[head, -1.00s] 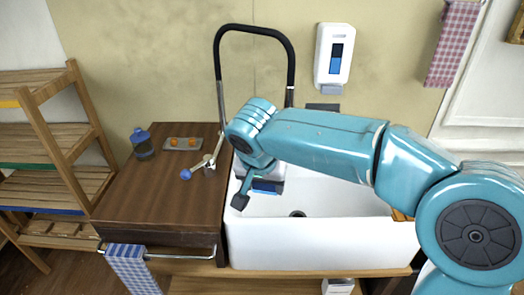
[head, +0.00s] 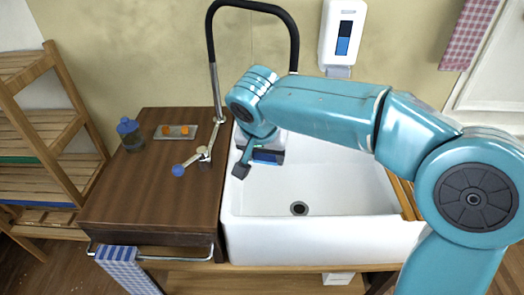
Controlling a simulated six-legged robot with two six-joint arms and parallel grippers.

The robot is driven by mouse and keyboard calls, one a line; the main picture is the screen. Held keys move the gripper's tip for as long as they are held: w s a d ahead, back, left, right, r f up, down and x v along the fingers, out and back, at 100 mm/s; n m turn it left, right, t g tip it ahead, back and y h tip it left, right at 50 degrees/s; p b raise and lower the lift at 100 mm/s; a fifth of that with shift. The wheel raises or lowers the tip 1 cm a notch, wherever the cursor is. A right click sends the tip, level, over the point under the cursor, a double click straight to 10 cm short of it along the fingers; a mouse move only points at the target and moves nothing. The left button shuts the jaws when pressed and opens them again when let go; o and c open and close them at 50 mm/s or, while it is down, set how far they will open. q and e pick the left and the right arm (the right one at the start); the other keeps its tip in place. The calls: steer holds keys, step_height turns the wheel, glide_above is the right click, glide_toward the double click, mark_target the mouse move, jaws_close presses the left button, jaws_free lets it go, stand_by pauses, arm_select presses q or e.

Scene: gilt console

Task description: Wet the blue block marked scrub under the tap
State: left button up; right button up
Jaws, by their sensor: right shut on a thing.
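My right gripper (head: 256,160) is shut on the blue block (head: 267,157), above the back left part of the white sink (head: 318,238). The jaws and wrist cover much of the block, and I cannot read any marking on it. The tap's black hose (head: 252,5) arches over the back of the sink. Its outlet end is hidden behind my right arm, and I see no water. A metal lever with a blue knob (head: 178,170) stands left of the sink. My left gripper is not in view.
A blue-lidded jar (head: 131,136) and a small tray with orange things (head: 176,132) stand on the wooden counter (head: 150,195). A white dispenser (head: 342,35) hangs on the wall. The drain (head: 299,208) and the sink's front area are clear. A wooden shelf (head: 45,175) stands left.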

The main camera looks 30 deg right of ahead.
steer(key=shift+w+d+f, duration=0.2)
steer(key=shift+w+d, duration=0.4)
steer(key=shift+w, duration=0.05)
steer(key=shift+w+d+p, duration=0.1)
steer(key=shift+d+p, duration=0.25)
steer(key=shift+p, duration=0.05)
steer(key=d, duration=0.1)
steer(key=w+d+p, duration=0.1)
steer(key=w+d+f, duration=0.1)
steer(key=shift+w+d+p, duration=0.25)
steer(key=shift+d+p, duration=0.15)
arm_select(q)
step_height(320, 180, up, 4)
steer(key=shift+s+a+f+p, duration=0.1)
steer(key=shift+p, duration=0.6)
arm_select(e)
steer(key=w+d, duration=0.1)
steer(key=w+d+f, duration=0.1)
steer(key=d, duration=0.1)
steer(key=w+d, duration=0.1)
steer(key=d, duration=0.1)
steer(key=shift+f, duration=0.15)
steer(key=shift+s, duration=0.1)
